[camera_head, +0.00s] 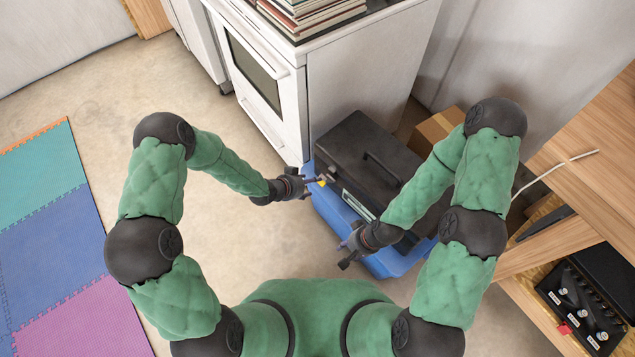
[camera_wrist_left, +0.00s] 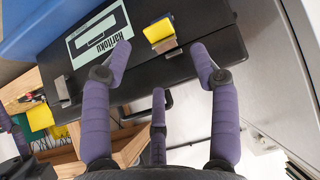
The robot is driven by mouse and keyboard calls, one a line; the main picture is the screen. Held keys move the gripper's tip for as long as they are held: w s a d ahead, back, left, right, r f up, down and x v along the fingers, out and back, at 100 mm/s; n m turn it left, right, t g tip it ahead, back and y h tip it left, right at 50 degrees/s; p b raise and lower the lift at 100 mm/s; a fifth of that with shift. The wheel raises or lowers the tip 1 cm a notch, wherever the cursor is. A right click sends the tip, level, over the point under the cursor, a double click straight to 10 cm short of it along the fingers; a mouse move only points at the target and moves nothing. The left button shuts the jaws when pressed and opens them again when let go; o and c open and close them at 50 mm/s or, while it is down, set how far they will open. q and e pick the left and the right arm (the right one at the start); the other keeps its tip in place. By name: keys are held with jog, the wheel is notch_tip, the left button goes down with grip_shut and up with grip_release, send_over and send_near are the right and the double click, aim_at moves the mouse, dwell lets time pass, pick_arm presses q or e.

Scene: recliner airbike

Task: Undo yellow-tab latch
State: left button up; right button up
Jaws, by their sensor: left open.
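A black toolbox (camera_head: 365,160) with a top handle sits in a blue tub (camera_head: 335,207). In the left wrist view, a latch with a yellow tab (camera_wrist_left: 158,32) is on the front of the black toolbox (camera_wrist_left: 180,68), beside a pale label (camera_wrist_left: 97,38). My left gripper (camera_head: 318,181) is at the toolbox's left front corner, by the yellow tab. Its purple fingers (camera_wrist_left: 160,68) are spread on either side of the latch, with none seen closed on it. My right gripper (camera_head: 347,247) is near the tub's front edge, its fingers apart and empty.
A white oven (camera_head: 265,75) stands behind the tub. A cardboard box (camera_head: 437,127) is behind the toolbox. A wooden shelf unit (camera_head: 560,240) is at the right. Bare floor (camera_head: 250,240) lies to the left, with a foam mat (camera_head: 55,230) beyond.

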aim_at(325, 181)
pick_arm(q)
jog(key=b+x, duration=0.2)
jog(key=x, duration=0.5)
jog(key=shift+w+d+f+b, duration=0.1)
jog(key=shift+b, duration=0.2)
